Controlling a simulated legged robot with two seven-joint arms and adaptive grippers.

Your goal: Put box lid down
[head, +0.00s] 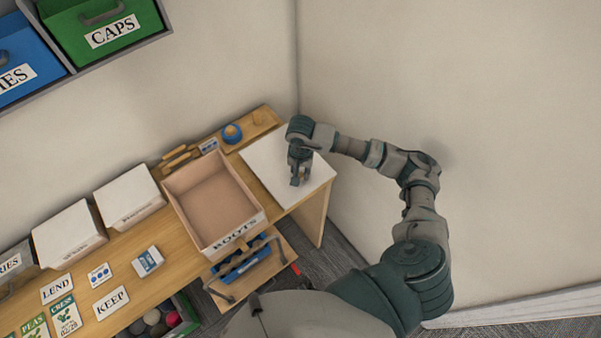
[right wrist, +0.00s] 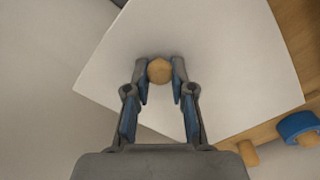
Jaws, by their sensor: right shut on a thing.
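The white box lid (head: 268,160) is at the right end of the wooden table, beside the open box. Its round wooden knob (right wrist: 159,70) sits between the fingertips of my right gripper (head: 299,179). My right gripper (right wrist: 160,86) is shut on this knob from above. The lid looks level and lies on or just above the table end; I cannot tell whether it touches. The open box (head: 213,200) marked ROOTS stands to its left, uncovered and seemingly empty. My left gripper is not in view.
Two closed white boxes (head: 70,236) (head: 130,196) stand further left. A blue tape roll (head: 232,133) sits on a wooden board behind the lid. Cards (head: 110,303) lie at the table's front. Walls close off the back and right.

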